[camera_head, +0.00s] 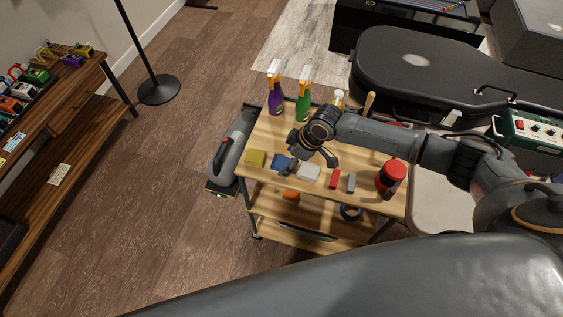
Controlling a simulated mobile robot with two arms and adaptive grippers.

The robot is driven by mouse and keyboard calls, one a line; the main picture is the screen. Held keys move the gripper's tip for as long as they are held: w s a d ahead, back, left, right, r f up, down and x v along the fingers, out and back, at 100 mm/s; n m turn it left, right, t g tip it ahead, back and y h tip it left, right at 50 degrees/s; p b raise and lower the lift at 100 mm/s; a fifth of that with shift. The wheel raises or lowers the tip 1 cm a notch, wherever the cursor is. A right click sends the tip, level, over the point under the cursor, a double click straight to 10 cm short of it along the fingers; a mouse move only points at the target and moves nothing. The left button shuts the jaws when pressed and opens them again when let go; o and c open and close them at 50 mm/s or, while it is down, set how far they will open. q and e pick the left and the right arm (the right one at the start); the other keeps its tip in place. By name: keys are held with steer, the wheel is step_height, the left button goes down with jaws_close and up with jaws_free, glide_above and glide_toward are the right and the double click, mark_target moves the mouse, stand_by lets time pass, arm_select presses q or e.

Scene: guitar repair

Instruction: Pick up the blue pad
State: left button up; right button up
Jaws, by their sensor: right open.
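The blue pad (278,162) lies on the top of the wooden cart (262,139), between a yellow pad (255,158) and a white pad (308,172). My right gripper (309,164) is above the cart top, open, with its fingers spread over the area of the blue and white pads. One finger partly covers the right side of the blue pad. I cannot tell whether it touches the pad. Nothing shows between the fingers. My left gripper is not in view.
Purple (275,99) and green (303,104) spray bottles stand at the cart's back left. A red block (335,179), a grey block (351,183) and a red-and-black can (391,176) are to the right. A handheld vacuum (232,148) hangs on the left side. A guitar case (428,75) lies behind.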

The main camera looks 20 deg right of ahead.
steer(key=shift+x, duration=1.25)
steer(key=c, duration=0.9)
steer(key=shift+c, duration=0.2)
steer(key=shift+r, duration=0.1)
steer(key=shift+r, duration=0.4)
step_height(320, 180, up, 2)
steer(key=shift+s+d+r+b, duration=0.1)
steer(key=shift+r+b, duration=0.1)
steer(key=shift+b, duration=0.45)
steer(key=s+d+r+b, duration=0.2)
steer(key=s+d+r, duration=0.1)
steer(key=s+r, duration=0.6)
steer(key=s, duration=0.4)
steer(key=shift+s+d+r, duration=0.2)
steer(key=shift+r, duration=0.15)
steer(key=shift+o, duration=0.3)
